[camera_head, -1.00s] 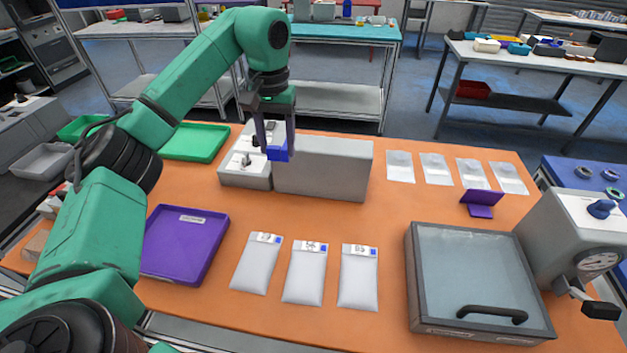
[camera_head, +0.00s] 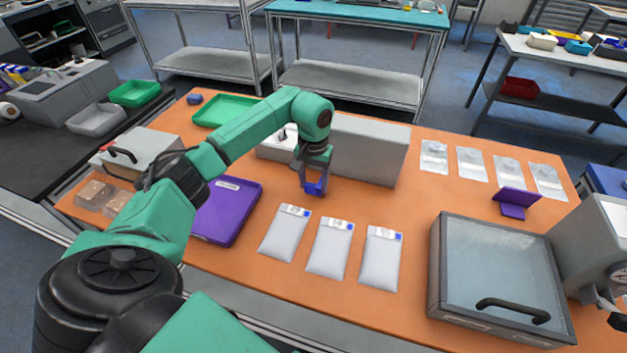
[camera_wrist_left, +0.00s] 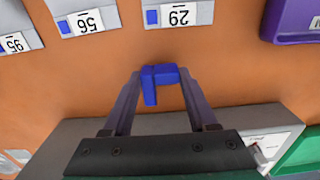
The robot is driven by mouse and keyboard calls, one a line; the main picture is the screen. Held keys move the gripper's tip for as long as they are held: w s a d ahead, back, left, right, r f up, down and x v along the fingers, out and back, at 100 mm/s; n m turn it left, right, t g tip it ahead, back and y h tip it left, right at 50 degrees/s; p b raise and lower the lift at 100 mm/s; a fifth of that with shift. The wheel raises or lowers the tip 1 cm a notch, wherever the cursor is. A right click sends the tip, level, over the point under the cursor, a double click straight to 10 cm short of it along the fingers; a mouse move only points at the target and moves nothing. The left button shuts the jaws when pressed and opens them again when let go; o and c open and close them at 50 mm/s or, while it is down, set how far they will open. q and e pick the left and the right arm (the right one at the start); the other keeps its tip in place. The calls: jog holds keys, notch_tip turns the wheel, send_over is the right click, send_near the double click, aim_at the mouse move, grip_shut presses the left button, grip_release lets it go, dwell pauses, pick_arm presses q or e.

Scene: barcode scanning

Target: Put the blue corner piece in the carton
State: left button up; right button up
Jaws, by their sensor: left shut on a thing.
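The blue corner piece (camera_head: 315,188) is a small L-shaped block held at the fingertips of my left gripper (camera_head: 315,184). In the left wrist view the piece (camera_wrist_left: 163,75) sits between the two fingers, which are shut on it, above bare orange table. In the head view the gripper is in front of the long grey box and behind the white pouches. I cannot identify the carton for certain; small brown boxes (camera_head: 93,196) stand at the table's left end. My right gripper is not in view.
White labelled pouches (camera_head: 331,250) lie in front. A purple tray (camera_head: 226,212) and green tray (camera_head: 226,110) are left. The long grey box (camera_head: 368,150) stands behind my gripper. A glass-lidded case (camera_head: 497,265) and purple stand (camera_head: 514,202) are right.

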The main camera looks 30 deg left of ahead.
pick_arm(q)
jog(key=shift+f, duration=0.55)
jog(key=o, duration=1.3)
